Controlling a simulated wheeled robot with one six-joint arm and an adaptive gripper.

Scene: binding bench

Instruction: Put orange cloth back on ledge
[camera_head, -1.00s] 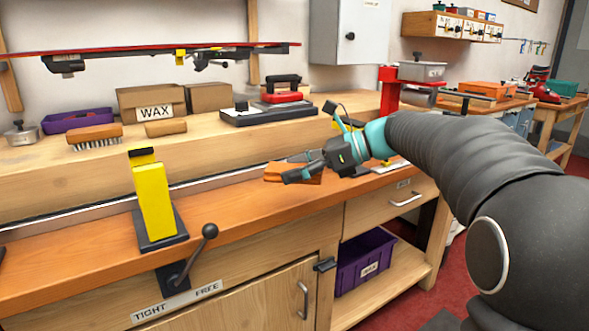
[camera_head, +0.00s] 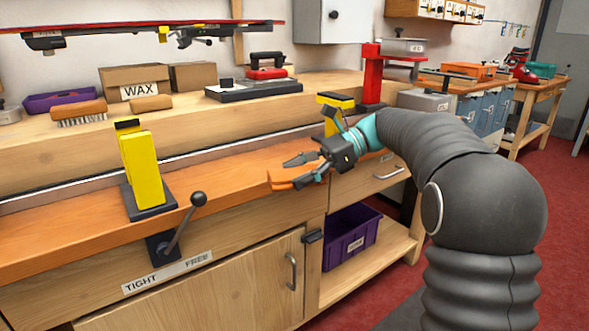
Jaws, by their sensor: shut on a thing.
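The orange cloth (camera_head: 283,175) is a small flat piece between the fingers of my gripper (camera_head: 296,172). My gripper is shut on it, with one dark finger above and one below. In the picture, the cloth overlaps the orange-brown bench top near its front edge; I cannot tell whether it touches the wood. The raised wooden ledge (camera_head: 190,125) runs along the back of the bench, behind and above my gripper.
A yellow vise (camera_head: 143,168) with a lever stands left of my gripper; another yellow vise (camera_head: 335,108) stands behind my wrist. The ledge holds a brush (camera_head: 80,112), wax box (camera_head: 134,84) and black tray (camera_head: 255,91). Its front right part looks clear.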

